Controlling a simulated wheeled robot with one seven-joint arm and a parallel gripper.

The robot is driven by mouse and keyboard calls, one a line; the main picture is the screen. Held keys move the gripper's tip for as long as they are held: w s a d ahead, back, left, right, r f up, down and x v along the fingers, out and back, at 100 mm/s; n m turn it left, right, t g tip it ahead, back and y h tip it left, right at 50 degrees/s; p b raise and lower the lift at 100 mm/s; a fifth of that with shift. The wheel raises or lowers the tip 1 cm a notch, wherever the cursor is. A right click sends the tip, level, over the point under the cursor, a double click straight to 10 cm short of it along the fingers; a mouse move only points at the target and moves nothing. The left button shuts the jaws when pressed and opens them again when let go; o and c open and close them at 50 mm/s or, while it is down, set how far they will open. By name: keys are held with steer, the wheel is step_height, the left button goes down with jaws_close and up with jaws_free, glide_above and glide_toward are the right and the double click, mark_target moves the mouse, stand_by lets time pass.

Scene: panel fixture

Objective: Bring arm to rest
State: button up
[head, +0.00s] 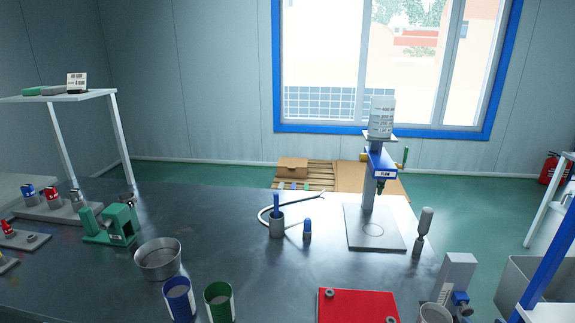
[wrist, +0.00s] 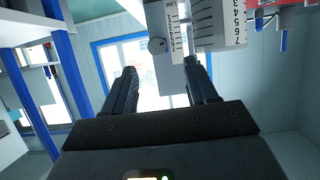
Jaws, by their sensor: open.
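My gripper (wrist: 160,70) shows in the wrist view with its two dark fingers apart. I see nothing held between them. A pale block with scale marks and a round knob (wrist: 157,45) and a white numbered cylinder (wrist: 218,25) show at the top of that view, beyond or above the fingertips; how far away they are I cannot tell. In the head view I cannot make out my gripper or its arm.
Blue posts (wrist: 72,75) rise at left in the wrist view.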

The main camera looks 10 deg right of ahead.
steer(key=s+a+r+n+t+y, duration=0.1)
steer(key=s+a, duration=0.7)
steer(key=s, duration=0.3)
steer(key=s+a+n+y, duration=0.1)
steer(key=s+a, duration=0.8)
steer(key=s, duration=0.3)
steer(key=s+a+r+n+y, duration=0.1)
steer(key=s+a+r, duration=0.2)
steer(key=s+r, duration=0.3)
steer(key=shift+s+a+t+y, duration=0.2)
steer(key=shift+s+t+y, duration=0.2)
steer(key=shift+s, duration=0.05)
steer(key=shift+c, duration=0.3)
